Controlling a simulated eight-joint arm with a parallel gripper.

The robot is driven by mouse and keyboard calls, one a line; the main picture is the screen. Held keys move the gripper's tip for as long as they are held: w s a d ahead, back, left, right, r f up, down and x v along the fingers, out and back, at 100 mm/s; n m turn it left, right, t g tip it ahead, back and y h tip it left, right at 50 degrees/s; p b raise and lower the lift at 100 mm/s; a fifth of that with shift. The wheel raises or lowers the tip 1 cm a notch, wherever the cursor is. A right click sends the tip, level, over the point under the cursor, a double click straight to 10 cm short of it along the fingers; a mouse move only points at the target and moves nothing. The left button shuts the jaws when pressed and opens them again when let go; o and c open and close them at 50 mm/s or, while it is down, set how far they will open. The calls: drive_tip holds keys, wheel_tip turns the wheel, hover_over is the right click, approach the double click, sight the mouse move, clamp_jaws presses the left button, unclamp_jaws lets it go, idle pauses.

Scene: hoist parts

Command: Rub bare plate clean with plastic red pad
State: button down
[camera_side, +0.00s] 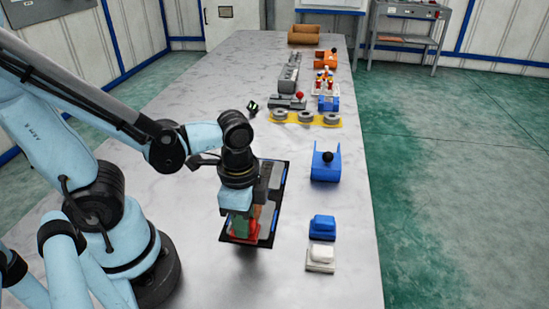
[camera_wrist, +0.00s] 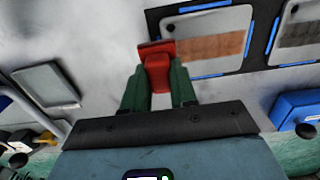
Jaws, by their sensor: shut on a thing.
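My gripper (camera_wrist: 156,84) has green fingers, shut on the red pad (camera_wrist: 157,66). In the side view, the red pad (camera_side: 252,234) is low over the near end of a black board (camera_side: 234,238). In the wrist view, a light metal plate (camera_wrist: 207,24) with a brown band across it lies just beyond the pad, edged by blue strips. I cannot tell which is the bare plate, or whether the pad touches one. My gripper hides part of the board in the side view.
To the right of the board are a blue bracket (camera_side: 325,165), a blue block (camera_side: 322,226) and a white block (camera_side: 320,257). A yellow strip (camera_side: 330,119) with grey rings and several parts stand farther back. The table's (camera_side: 190,95) left side is largely clear.

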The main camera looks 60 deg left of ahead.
drive_tip(key=shift+r, duration=3.4)
drive_tip(key=shift+f, duration=0.2)
